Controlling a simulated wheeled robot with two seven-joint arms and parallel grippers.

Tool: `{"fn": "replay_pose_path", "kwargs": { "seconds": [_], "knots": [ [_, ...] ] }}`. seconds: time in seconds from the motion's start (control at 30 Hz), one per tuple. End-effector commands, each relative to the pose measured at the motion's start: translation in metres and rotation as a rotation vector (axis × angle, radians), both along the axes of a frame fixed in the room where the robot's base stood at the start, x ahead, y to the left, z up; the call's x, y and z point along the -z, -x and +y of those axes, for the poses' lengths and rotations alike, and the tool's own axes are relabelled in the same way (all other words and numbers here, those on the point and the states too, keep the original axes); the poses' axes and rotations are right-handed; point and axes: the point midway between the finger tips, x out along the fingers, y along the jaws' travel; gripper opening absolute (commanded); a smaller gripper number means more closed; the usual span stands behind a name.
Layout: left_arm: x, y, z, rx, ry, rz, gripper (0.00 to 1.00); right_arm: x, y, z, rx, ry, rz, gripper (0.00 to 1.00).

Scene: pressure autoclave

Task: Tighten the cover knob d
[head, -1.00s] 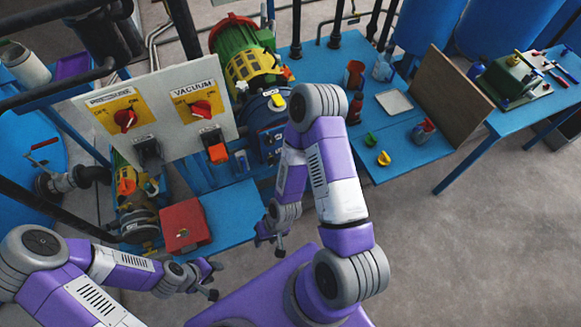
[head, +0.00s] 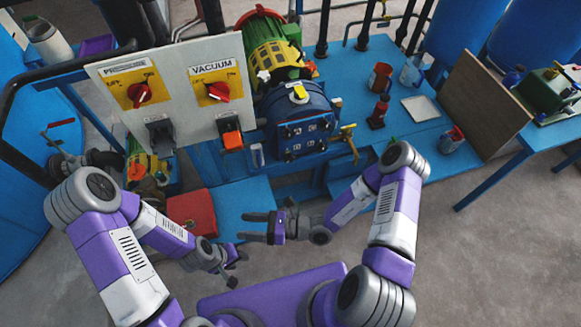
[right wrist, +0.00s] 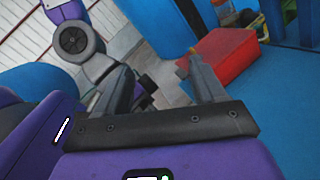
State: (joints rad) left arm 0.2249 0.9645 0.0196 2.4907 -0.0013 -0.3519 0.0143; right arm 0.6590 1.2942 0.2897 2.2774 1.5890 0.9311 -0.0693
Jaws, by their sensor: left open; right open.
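The blue autoclave (head: 299,107) stands in the middle of the head view, with a square dark-blue cover (head: 303,138) on its front. Several small dark knobs sit around this cover; they are too small to tell which is knob d. My right gripper (head: 242,227) is open and empty, below and left of the cover, pointing left over the blue bench's front edge. In the right wrist view its open fingers (right wrist: 165,82) have nothing between them. My left gripper (head: 236,268) is open and empty, lower still, over the floor. Both are well apart from the cover.
A red box (head: 192,211) lies on the low blue platform (head: 245,200), and also shows in the right wrist view (right wrist: 222,60). The switch panel (head: 180,88) stands left of the autoclave.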

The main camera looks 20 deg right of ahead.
Motion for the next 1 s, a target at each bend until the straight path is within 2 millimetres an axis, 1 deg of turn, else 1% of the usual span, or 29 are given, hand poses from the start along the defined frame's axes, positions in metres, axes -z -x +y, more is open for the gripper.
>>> {"fn": "replay_pose_path", "kwargs": {
  "seconds": [0.03,0.07,0.1,0.17,0.2,0.3,0.4,0.43,0.5,0.6,0.67,0.9,1.0],
  "knots": [
    [0.011,0.0,0.0,0.0,0.0,0.0,0.43,0.008,-0.031,-0.014,0.165,-0.073,0.054,0.69],
    [0.014,0.0,0.0,0.0,0.0,0.0,0.43,0.011,-0.049,-0.025,0.264,-0.113,0.083,0.69],
    [0.018,0.0,0.0,0.0,0.0,0.0,0.43,0.015,-0.071,-0.042,0.396,-0.16,0.119,0.69],
    [0.024,0.0,0.0,0.0,0.0,0.0,0.43,0.025,-0.099,-0.071,0.584,-0.217,0.16,0.69],
    [0.027,0.0,0.0,0.0,0.0,0.0,0.43,0.033,-0.113,-0.09,0.699,-0.246,0.184,0.69],
    [0.033,0.0,0.0,0.0,0.0,0.0,0.43,0.051,-0.134,-0.135,0.939,-0.292,0.224,0.69],
    [0.036,0.0,0.0,0.0,0.0,0.0,0.43,0.065,-0.141,-0.166,1.098,-0.311,0.248,0.69],
    [0.037,0.0,0.0,0.0,0.0,0.0,0.43,0.068,-0.142,-0.173,1.13,-0.313,0.252,0.69],
    [0.038,0.0,0.0,0.0,0.0,0.0,0.43,0.072,-0.145,-0.183,1.181,-0.317,0.257,0.69],
    [0.041,0.0,0.0,0.0,0.0,0.0,0.43,0.074,-0.153,-0.188,1.206,-0.318,0.257,0.69],
    [0.043,0.0,0.0,0.0,0.0,0.0,0.43,0.074,-0.161,-0.187,1.205,-0.318,0.256,0.69],
    [0.054,0.0,0.0,0.0,0.0,0.0,0.43,0.074,-0.199,-0.186,1.202,-0.317,0.257,0.69],
    [0.057,0.0,0.0,0.0,0.0,0.0,0.43,0.074,-0.211,-0.185,1.201,-0.317,0.258,0.69]
  ]
}}
